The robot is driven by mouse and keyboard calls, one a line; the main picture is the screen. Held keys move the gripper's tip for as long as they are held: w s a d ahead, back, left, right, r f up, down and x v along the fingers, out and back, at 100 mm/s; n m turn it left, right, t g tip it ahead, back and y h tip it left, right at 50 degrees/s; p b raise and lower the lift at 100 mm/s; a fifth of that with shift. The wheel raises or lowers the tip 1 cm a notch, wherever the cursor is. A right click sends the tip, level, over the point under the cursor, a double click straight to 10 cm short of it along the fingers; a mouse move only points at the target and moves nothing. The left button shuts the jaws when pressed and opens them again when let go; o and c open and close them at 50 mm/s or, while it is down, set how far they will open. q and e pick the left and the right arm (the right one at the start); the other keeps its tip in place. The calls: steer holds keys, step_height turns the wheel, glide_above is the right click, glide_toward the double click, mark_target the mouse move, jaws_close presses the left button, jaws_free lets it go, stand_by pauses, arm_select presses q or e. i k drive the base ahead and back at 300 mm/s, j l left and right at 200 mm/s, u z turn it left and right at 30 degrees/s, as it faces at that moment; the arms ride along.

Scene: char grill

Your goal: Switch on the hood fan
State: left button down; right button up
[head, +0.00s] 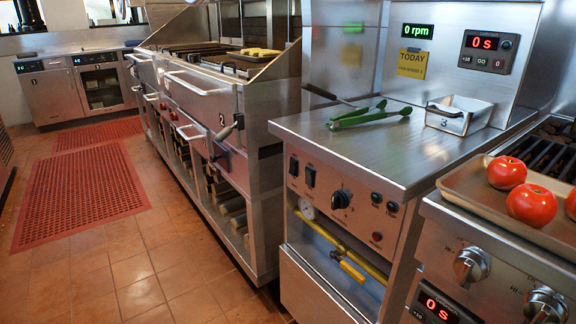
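A green readout showing "0 rpm" (418,31) is on the steel back panel. Below it, the front of a steel counter unit (345,152) carries two black rocker switches (301,172), a black knob (341,199), small black buttons (384,202) and a red button or light (377,237). The labels by these controls are too small to read, so I cannot tell which one belongs to the hood fan. The hood itself is not recognisable in view. Neither of my grippers is in view.
Green tongs (370,115) and a steel pan (459,114) lie on the counter top. A tray (475,192) with tomatoes (531,204) is at the right. A yellow gas pipe (340,243) runs below the controls. The tiled floor (135,270) at left is clear, with red mats (80,197).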

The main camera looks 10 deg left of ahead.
mark_target(293, 170)
steer(key=i+j+z, duration=0.15)
steer(key=i+j, duration=0.2)
steer(key=i+j+z, duration=0.15)
steer(key=i+j, duration=0.2)
steer(key=j, duration=0.15)
